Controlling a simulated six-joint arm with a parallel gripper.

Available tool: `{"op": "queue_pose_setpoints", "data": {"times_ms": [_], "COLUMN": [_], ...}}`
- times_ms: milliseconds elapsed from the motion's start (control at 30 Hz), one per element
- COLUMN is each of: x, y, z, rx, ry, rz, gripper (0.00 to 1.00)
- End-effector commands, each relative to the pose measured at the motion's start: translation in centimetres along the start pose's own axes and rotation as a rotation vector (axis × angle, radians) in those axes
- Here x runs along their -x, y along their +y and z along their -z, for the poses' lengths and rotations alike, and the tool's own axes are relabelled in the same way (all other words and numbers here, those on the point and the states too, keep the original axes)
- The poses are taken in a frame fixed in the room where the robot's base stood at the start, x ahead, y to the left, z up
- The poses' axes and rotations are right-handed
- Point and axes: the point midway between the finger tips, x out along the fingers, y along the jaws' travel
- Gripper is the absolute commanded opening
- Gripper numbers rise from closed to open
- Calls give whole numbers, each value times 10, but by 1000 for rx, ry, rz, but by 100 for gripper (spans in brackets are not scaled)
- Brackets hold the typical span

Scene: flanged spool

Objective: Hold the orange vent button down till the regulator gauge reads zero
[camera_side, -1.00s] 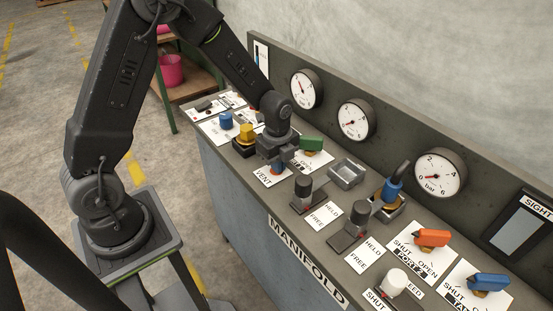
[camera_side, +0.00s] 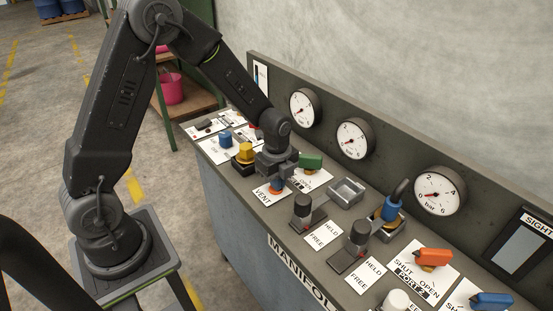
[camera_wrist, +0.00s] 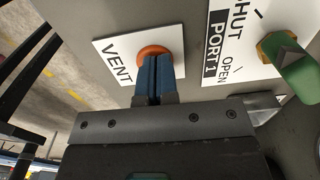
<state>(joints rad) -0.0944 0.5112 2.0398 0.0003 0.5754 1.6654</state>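The orange vent button (camera_wrist: 155,52) sits on the white VENT plate (camera_wrist: 112,50). In the side view the button (camera_side: 276,190) shows just under my gripper (camera_side: 277,184). My gripper, also in the wrist view (camera_wrist: 153,72), has its two blue fingertips together with nothing between them. The tips stand over the button and appear to touch it; how far it is pressed is hidden. Three round gauges stand on the back panel: left (camera_side: 303,109), middle (camera_side: 354,138) and right (camera_side: 440,193). The left and middle needles point to the lower left; the right one is near 0. No regulator label is readable.
A green PORT 1 handle (camera_side: 311,161) is close right of my gripper, and a yellow knob (camera_side: 245,152) close left. Dark knobs (camera_side: 302,207), a grey tray (camera_side: 347,192) and a blue-collared fitting (camera_side: 391,204) stand further right.

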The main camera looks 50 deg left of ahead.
Motion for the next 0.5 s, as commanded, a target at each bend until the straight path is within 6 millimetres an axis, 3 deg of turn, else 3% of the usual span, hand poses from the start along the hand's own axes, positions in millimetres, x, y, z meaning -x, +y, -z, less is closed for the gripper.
{"op": "queue_pose_setpoints", "data": {"times_ms": [67,500], "x": [8,106], "y": [4,-2], "z": [0,0], "rx": [-3,0], "ry": [-1,-1], "rz": [-13,4], "gripper": [0,0]}}
